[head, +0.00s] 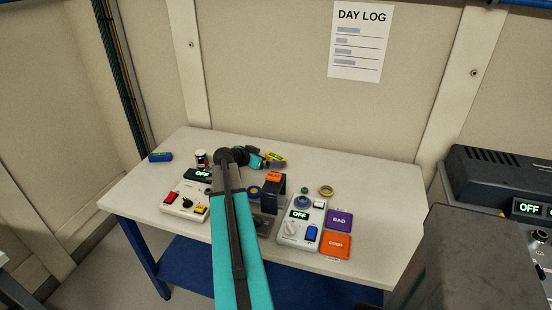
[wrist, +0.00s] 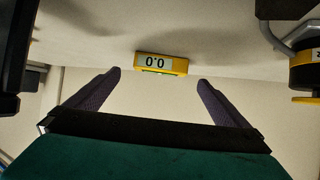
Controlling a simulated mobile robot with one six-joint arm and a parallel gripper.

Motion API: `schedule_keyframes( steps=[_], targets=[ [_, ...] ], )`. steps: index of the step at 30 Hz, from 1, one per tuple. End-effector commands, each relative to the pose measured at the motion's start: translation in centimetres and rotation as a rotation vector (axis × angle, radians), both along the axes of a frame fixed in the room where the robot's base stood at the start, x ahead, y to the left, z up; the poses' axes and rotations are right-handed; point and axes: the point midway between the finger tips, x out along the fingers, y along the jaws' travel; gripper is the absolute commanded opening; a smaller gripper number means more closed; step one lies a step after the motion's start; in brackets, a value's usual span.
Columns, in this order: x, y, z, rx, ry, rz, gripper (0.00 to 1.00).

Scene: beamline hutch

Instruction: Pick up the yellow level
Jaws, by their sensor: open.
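The yellow level (wrist: 180,67) shows in the wrist view with a grey display reading 0.0, upside down in the picture. It lies on the table just beyond my fingertips, roughly centred between them. In the head view the level (head: 279,157) lies at the back middle of the table, partly hidden by my gripper. My gripper (wrist: 159,79) is open and empty, its two dark fingers spread wider than the level. In the head view my gripper (head: 262,162) is beside the level, on its left.
The white table (head: 385,185) holds a control box (head: 185,201) at left, another (head: 299,230) at right, a dark jar (head: 201,158), a blue block (head: 160,157), a tape ring (head: 326,191), a purple BAD tray (head: 339,219) and an orange tray (head: 336,245). The table's back right is clear.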

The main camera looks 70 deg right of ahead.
Motion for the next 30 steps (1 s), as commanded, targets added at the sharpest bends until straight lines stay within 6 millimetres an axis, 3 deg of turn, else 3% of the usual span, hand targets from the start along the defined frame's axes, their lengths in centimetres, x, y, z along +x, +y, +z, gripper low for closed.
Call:
schedule_keyframes(
  steps=[5, 20, 30],
  targets=[
    [-0.3, -1.2, -0.6, 0.000, -0.001, 0.000, 1.00],
    [-0.5, -1.6, -0.9, 0.000, -0.002, 0.000, 1.00],
    [-1.3, -4.2, -2.3, 0.001, -0.001, 0.001, 1.00]
  ],
)
